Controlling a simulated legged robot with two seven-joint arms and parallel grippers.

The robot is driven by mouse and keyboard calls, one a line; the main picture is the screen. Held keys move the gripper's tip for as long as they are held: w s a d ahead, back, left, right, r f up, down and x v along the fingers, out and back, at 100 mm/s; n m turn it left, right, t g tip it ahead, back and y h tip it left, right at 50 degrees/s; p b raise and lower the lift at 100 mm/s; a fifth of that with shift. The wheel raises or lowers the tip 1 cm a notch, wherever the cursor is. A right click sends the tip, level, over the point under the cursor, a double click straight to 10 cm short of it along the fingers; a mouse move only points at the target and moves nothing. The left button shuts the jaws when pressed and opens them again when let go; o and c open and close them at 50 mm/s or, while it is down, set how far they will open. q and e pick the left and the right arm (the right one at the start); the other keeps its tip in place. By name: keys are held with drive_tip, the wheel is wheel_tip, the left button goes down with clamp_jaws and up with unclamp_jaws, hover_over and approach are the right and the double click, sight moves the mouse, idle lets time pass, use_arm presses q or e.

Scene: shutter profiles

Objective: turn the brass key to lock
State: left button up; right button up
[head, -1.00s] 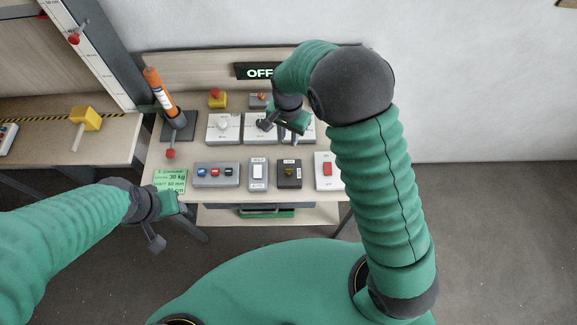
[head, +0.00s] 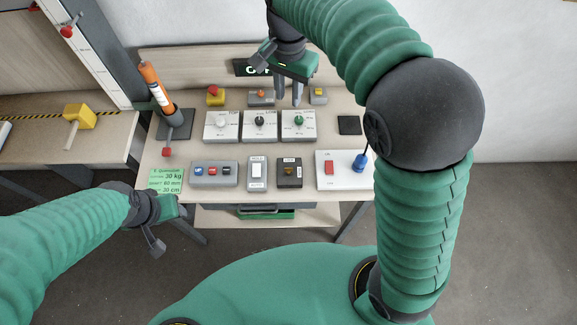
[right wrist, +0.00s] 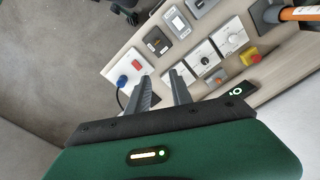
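A dark box (head: 289,172) with a small brass-coloured part on top, which looks like the key switch, sits in the front row of the table. It also shows in the right wrist view (right wrist: 157,41). The key's exact angle is too small to tell. My right gripper (head: 288,103) is open and empty, raised over the back of the table, beyond the box. Its two fingers (right wrist: 163,84) stand apart in the right wrist view. My left gripper (head: 170,228) is low at the table's front left corner, away from the box; its finger gap is unclear.
Three dial plates (head: 260,125) stand behind the box. A white rocker (head: 257,172) is to its left and a red switch plate (head: 328,172) with a blue plug (head: 360,162) to its right. An orange-handled lever (head: 157,88) rises at the left. My right gripper partly covers the display (head: 242,67).

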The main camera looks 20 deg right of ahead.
drive_tip(key=shift+o, duration=0.2)
drive_tip(key=o, duration=0.5)
drive_tip(key=f+n, duration=0.1)
drive_tip(key=f, duration=0.3)
drive_tip(key=f+n+b, duration=0.1)
drive_tip(key=f, duration=0.4)
drive_tip(key=d+f+n+b, duration=0.1)
drive_tip(key=f, duration=0.4)
drive_tip(key=shift+s+f+g, duration=0.1)
drive_tip(key=shift+f+g, duration=0.05)
drive_tip(key=shift+g, duration=0.15)
drive_tip(key=shift+c, duration=0.2)
drive_tip(key=n+p, duration=0.2)
drive_tip(key=n, duration=0.1)
hover_over(288, 170)
wheel_tip(288, 170, down, 15)
drive_tip(key=f, duration=0.2)
drive_tip(key=f+p, duration=0.1)
drive_tip(key=f, duration=0.2)
drive_tip(key=f+p, duration=0.1)
drive_tip(key=f, duration=0.1)
drive_tip(key=shift+w+d+f, duration=0.1)
drive_tip(key=shift+w+f, duration=0.15)
drive_tip(key=shift+f, duration=0.1)
drive_tip(key=shift+s, duration=0.1)
drive_tip(key=shift+d, duration=0.1)
clamp_jaws()
